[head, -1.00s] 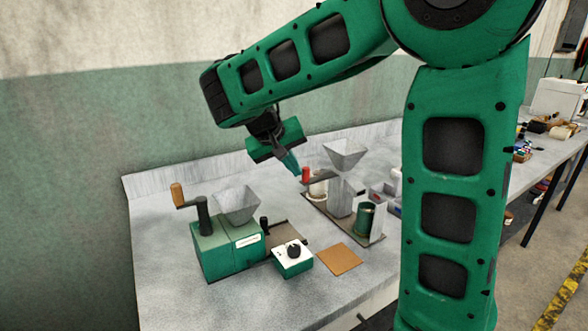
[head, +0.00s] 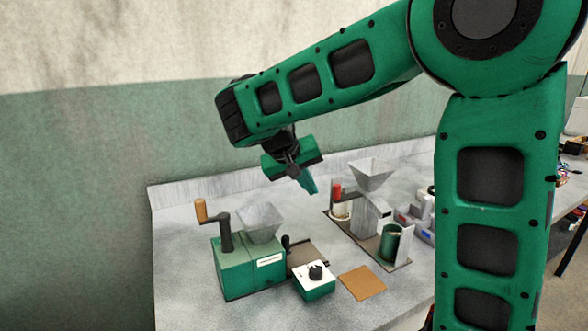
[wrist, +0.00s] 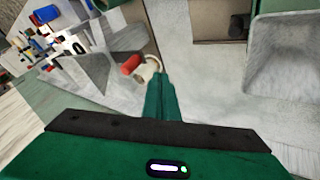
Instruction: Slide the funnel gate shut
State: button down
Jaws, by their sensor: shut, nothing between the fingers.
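The metal funnel (head: 371,175) stands on a small rack over a dark base in the head view. A red handle (head: 336,191) on a dark flat bar (head: 347,199) sits just left of and below the funnel, probably the gate's handle. How far the gate is open cannot be made out. The red handle also shows in the wrist view (wrist: 131,65), left of my fingertips. My gripper (head: 311,190) is shut and empty, tilted downward left of the handle, with a small gap in the picture. Its closed fingers show in the wrist view (wrist: 161,95).
A green grinder (head: 247,270) with a hopper (head: 260,222) and wooden-knobbed crank (head: 201,209) stands at left. A dial box (head: 315,283) and brown mat (head: 362,282) lie in front.

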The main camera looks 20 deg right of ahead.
jog(key=v, duration=1)
jog(key=shift+d, duration=0.2)
jog(key=s+d+f+m+g+y, duration=0.1)
jog(key=s+d+f, duration=0.3)
jog(key=s+d, duration=0.3)
jog(key=s+d+f+g+y, duration=0.1)
jog(key=s+d+f, duration=0.25)
jog(key=d, duration=0.55)
jog(key=s+f+y, duration=0.1)
jog(key=s+f, duration=0.2)
jog(key=s, duration=0.3)
jog(key=s+f+m+g+y, duration=0.1)
jog(key=s+f+y, duration=0.1)
jog(key=s, duration=0.4)
jog(key=s+a+f+m+y, duration=0.1)
jog(key=s+f, duration=0.4)
jog(key=s, duration=0.2)
jog(key=shift+y, duration=0.4)
jog(key=shift+s, duration=0.1)
